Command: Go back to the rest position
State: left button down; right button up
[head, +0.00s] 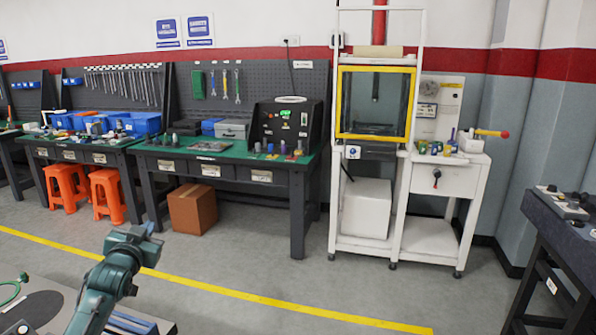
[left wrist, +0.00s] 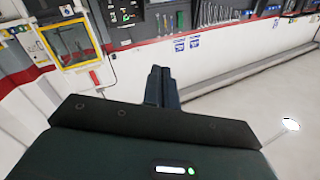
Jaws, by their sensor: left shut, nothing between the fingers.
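My left arm comes up from the bottom left of the head view, and its gripper (head: 150,229) is raised over the floor, apart from the benches. In the left wrist view the two dark fingers (left wrist: 160,76) lie side by side, shut with nothing between them. My right gripper is in neither view.
A white test stand with a yellow-framed window (head: 375,104) stands at the back. Left of it is a green-topped workbench (head: 230,157), with a cardboard box (head: 192,209) and orange stools (head: 107,195) nearby. A dark table (head: 560,235) is at right. The middle floor is clear.

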pick_arm(q)
jog(key=s+d+f+g+h, duration=0.1)
jog(key=s+d+f, duration=0.3)
jog(key=f, duration=0.3)
jog(key=s+d+f+g+h, duration=0.1)
jog(key=s+d+f, duration=0.25)
jog(key=f, duration=0.25)
jog(key=s+d+f+g+h, duration=0.1)
jog(key=s+d+f, duration=0.3)
jog(key=s, duration=0.6)
jog(key=s+d+f+g+h, duration=0.1)
jog(key=s+d+f, duration=0.4)
jog(key=s, duration=0.6)
jog(key=s+d+f+g+h, duration=0.1)
jog(key=s+d+f, duration=0.3)
jog(key=s, duration=0.7)
jog(key=shift+d+f+g+h, duration=0.35)
jog(key=shift+d+g, duration=0.1)
jog(key=shift+g, duration=0.35)
jog(key=shift+s+a, duration=0.1)
jog(key=shift+s, duration=0.05)
